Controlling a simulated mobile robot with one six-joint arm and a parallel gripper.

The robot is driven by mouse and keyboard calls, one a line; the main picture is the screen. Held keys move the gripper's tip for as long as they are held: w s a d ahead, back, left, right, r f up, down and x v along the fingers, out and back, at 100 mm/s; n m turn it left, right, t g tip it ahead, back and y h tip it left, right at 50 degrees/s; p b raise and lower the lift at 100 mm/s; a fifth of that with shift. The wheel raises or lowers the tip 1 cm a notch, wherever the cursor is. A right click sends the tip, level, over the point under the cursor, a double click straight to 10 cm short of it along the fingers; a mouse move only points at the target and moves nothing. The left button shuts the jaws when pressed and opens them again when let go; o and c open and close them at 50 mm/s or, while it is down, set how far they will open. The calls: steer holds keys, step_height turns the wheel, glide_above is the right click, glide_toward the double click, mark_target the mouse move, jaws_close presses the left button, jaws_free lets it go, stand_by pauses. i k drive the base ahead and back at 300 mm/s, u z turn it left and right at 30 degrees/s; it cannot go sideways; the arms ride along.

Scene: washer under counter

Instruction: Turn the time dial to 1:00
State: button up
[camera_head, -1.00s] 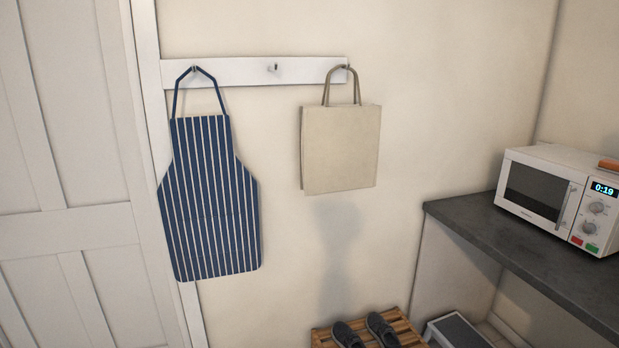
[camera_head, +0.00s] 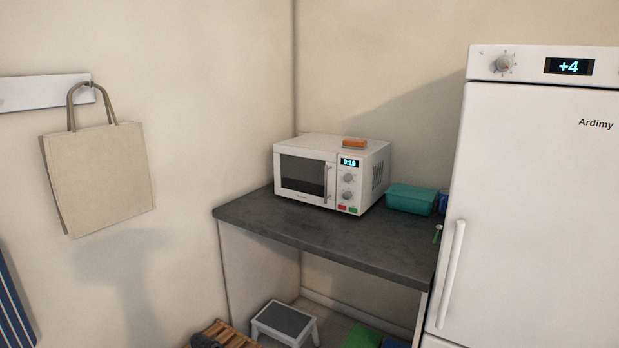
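A white microwave (camera_head: 306,149) stands on the dark counter in the middle of the view, its door closed. Its right-hand panel has a small lit display (camera_head: 349,162), which seems to read 0:18 but is small. Below it are two round grey dials, an upper dial (camera_head: 348,178) and a lower dial (camera_head: 347,195). I cannot tell from their labels which one sets the time. A red button (camera_head: 342,207) and a green button (camera_head: 352,210) sit under the dials. My gripper is not in view.
An orange item (camera_head: 355,143) lies on the microwave. A teal container (camera_head: 409,199) is to its right on the dark counter (camera_head: 320,238). A white fridge (camera_head: 540,210) stands at right. A step stool (camera_head: 285,320) and wooden rack (camera_head: 228,335) are low down.

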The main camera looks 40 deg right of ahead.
mark_target(347, 195)
steer(key=u, duration=1.6)
steer(key=k, duration=0.1)
steer(key=z, duration=2.85)
